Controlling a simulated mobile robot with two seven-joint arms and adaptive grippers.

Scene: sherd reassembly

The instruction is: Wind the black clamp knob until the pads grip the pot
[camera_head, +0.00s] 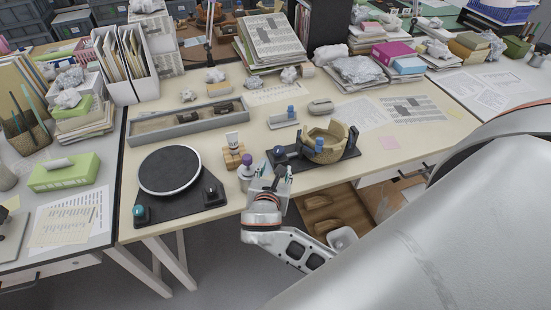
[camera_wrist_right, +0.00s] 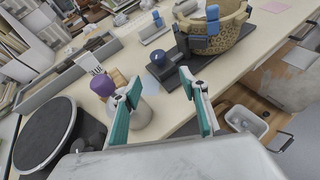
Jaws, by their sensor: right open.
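The tan, patterned pot (camera_head: 327,142) sits on the black clamp base (camera_head: 346,164) near the table's front edge. Blue pads stand at it; one blue pad (camera_head: 320,146) is on its near side. The wrist view shows the pot (camera_wrist_right: 217,37) too. I cannot tell whether the pads touch it. The dark round clamp knob (camera_head: 279,151) is at the base's left end; it also shows in the wrist view (camera_wrist_right: 159,57). My right gripper (camera_head: 273,172) is open and empty, in front of the knob and apart from it. Its teal-padded fingers (camera_wrist_right: 159,86) point toward it. My left gripper is not in view.
A purple-topped grey tool (camera_head: 247,170) stands just left of my right gripper. A black turntable (camera_head: 170,170) lies further left, with a long grey tray (camera_head: 188,123) behind it. An open drawer (camera_head: 331,212) is below the front edge.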

